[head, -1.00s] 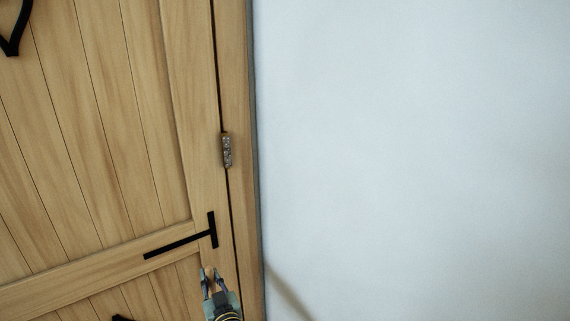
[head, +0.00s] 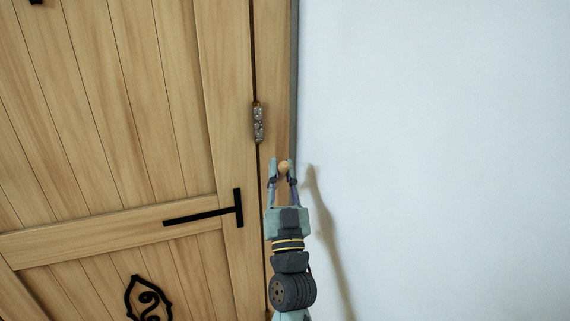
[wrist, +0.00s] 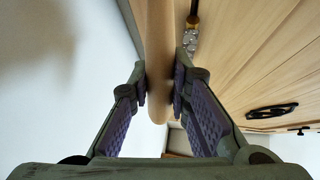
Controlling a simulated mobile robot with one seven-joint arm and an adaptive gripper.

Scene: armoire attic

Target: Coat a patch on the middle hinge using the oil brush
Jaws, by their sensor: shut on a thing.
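The oil brush shows as a pale wooden handle (wrist: 159,45) between my fingers in the wrist view. In the head view only a small tan piece of the brush (head: 284,168) shows at the fingertips; its bristles cannot be made out. My gripper (head: 282,161) is shut on the handle, and its fingers press it from both sides in the wrist view (wrist: 160,86). The middle hinge (head: 258,122) is a speckled metal piece on the door's right seam, a little above and left of my fingertips. It also shows in the wrist view (wrist: 189,42), partly beside the handle.
A wooden armoire door (head: 170,120) fills the left, with a black T-shaped strap (head: 212,213) and a black scroll ornament (head: 148,300). A plain white wall (head: 440,150) lies to the right, with my arm's shadow on it. The space before the wall is clear.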

